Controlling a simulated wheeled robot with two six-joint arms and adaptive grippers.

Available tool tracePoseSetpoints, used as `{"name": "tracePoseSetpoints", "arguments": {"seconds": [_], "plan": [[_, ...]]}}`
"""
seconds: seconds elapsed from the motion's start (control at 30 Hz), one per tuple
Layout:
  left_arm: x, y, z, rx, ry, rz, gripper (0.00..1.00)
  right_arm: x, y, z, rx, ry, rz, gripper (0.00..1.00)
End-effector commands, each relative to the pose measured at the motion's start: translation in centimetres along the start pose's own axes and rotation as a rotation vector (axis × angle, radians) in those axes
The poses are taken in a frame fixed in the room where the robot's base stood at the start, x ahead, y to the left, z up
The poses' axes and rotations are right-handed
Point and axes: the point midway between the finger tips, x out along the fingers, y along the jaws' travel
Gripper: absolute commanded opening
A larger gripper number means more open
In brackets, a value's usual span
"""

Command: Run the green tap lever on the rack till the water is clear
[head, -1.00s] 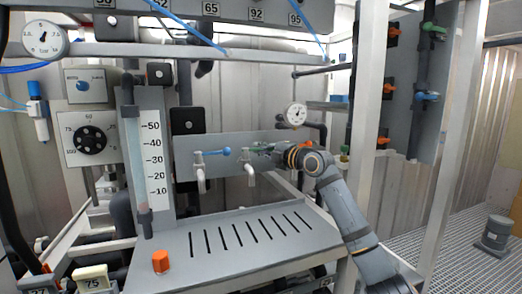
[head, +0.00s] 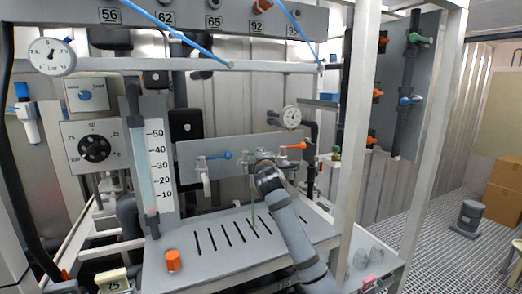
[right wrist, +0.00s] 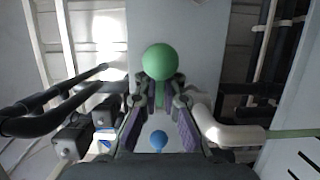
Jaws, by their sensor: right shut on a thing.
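The green tap lever, with its round green knob (right wrist: 160,61), stands between the fingers of my right gripper (right wrist: 160,92) in the right wrist view. The fingers are shut on it just below the knob. In the head view my right gripper (head: 262,160) is at the middle tap and hides most of the lever. The white tap spout (right wrist: 228,132) shows beside the gripper. A thin greenish stream (right wrist: 290,134) runs from its mouth, so the water looks tinted. The stream (head: 253,208) also falls faintly toward the slotted tray (head: 290,238). My left gripper is out of view.
A blue-lever tap (head: 220,155) is left of my gripper and an orange-lever tap (head: 295,146) is right of it. A gauge (head: 290,117) sits above. An orange knob (head: 174,260) stands on the tray's left. A frame post (head: 350,130) rises right of my arm.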

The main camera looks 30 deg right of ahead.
Motion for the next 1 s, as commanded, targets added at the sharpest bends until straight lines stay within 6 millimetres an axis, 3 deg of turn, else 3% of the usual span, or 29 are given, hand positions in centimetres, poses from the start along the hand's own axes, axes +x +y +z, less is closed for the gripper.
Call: {"name": "tracePoseSetpoints", "arguments": {"seconds": [0.6,1.0], "plan": [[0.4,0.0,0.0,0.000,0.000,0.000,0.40,-2.1,-0.3,-1.9,-0.003,-0.529,-0.003,0.00],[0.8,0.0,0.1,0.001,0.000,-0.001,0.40,-2.6,-0.2,-2.4,-0.005,-0.693,-0.001,0.00]]}}
